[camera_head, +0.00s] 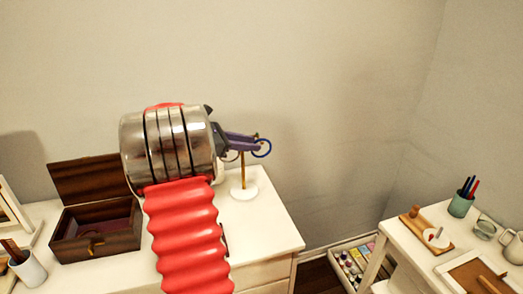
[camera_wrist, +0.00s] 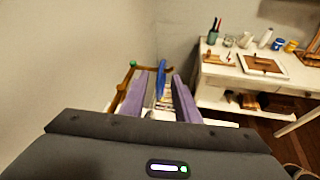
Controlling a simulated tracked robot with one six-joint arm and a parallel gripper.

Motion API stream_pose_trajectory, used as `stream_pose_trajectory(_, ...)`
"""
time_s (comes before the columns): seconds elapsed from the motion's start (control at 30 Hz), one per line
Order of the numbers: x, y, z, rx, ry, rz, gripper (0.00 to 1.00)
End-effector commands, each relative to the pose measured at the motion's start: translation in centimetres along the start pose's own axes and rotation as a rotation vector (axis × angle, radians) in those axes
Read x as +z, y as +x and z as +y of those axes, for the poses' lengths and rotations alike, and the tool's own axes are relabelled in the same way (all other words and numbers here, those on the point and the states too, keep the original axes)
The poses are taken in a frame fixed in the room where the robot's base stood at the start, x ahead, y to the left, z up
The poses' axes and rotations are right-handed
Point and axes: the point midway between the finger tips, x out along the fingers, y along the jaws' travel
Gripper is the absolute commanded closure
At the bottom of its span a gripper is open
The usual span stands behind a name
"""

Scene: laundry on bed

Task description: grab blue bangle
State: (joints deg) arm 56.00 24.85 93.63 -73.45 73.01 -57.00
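The blue bangle (camera_head: 268,149) hangs at the right end of a small jewellery stand with a gold post (camera_head: 243,172) and white round base (camera_head: 244,191). My gripper (camera_head: 255,141) reaches in from the left at the height of the stand's top, its purple fingers partly covering the bangle and the arm of the stand. In the wrist view, my gripper (camera_wrist: 161,75) is open. The blue bangle (camera_wrist: 161,68) shows edge-on between the two fingers, with a gap on each side. A brown bar with a green end (camera_wrist: 132,64) lies just outside the left finger.
A dark open wooden box (camera_head: 95,228) stands on the white dresser (camera_head: 275,230), left of my arm. A white cup (camera_head: 29,272) is at the far left. A white table (camera_head: 405,232) with a green pen cup (camera_head: 460,204) is at right. Bare wall lies behind the stand.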

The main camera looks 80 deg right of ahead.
Motion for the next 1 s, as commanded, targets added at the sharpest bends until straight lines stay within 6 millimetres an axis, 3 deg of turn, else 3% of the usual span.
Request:
stream_pose_trajectory(0.5, -0.02, -0.01, 0.02, 0.001, 0.0, 0.0, 0.71)
stream_pose_trajectory(0.9, -0.03, -0.03, 0.03, 0.001, 0.0, 0.0, 0.99)
stream_pose_trajectory(1.0, -0.03, -0.03, 0.03, 0.001, 0.0, 0.0, 1.0)
